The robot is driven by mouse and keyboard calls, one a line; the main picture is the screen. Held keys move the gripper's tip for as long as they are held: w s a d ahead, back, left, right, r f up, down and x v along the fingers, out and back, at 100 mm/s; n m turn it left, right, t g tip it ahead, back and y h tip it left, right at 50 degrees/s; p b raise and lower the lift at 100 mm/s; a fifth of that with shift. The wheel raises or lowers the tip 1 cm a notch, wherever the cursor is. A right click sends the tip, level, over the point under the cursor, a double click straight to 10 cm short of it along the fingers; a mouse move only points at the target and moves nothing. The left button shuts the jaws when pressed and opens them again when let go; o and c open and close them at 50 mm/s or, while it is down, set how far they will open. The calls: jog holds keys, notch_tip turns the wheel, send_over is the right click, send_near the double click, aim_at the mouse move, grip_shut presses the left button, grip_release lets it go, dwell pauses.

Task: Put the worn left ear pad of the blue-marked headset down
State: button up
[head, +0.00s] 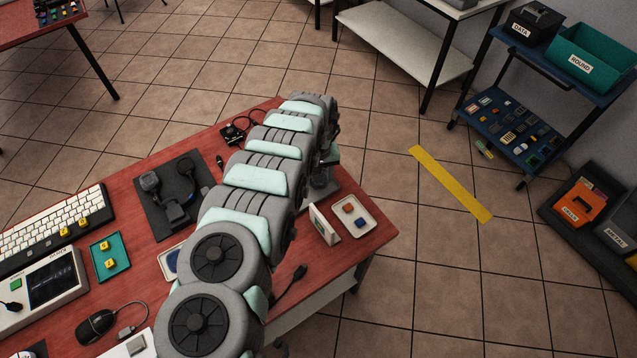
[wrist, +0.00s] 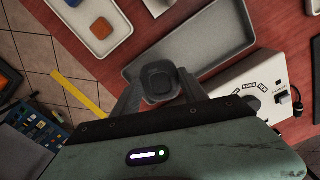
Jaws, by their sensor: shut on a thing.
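My gripper (wrist: 160,84) is shut on a dark grey, rounded-square ear pad (wrist: 159,80) in the wrist view. The pad is between the two fingers, over or near the edge of a grey tray (wrist: 188,38); I cannot tell its height above it. In the head view my gripper (head: 324,168) is at the far right of the red table, mostly hidden by my arm. A dark headset-like thing (head: 173,211) lies on a black mat (head: 207,178) left of my arm.
A pale tray (head: 367,226) with an orange and a blue piece stands near the table's right edge. An upright white card (head: 323,224) stands beside it. A white box with a dial (wrist: 245,103) is right of my gripper in the wrist view. My arm covers the table's middle.

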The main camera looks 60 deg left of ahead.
aim_at(318, 180)
jog(key=shift+f+b, duration=0.45)
jog(key=shift+f, duration=1.35)
jog(key=shift+f, duration=0.15)
jog(key=o, duration=1.3)
jog(key=shift+r, duration=0.9)
notch_tip(318, 180, up, 10)
jog(key=p, duration=0.1)
jog(key=shift+r, duration=0.25)
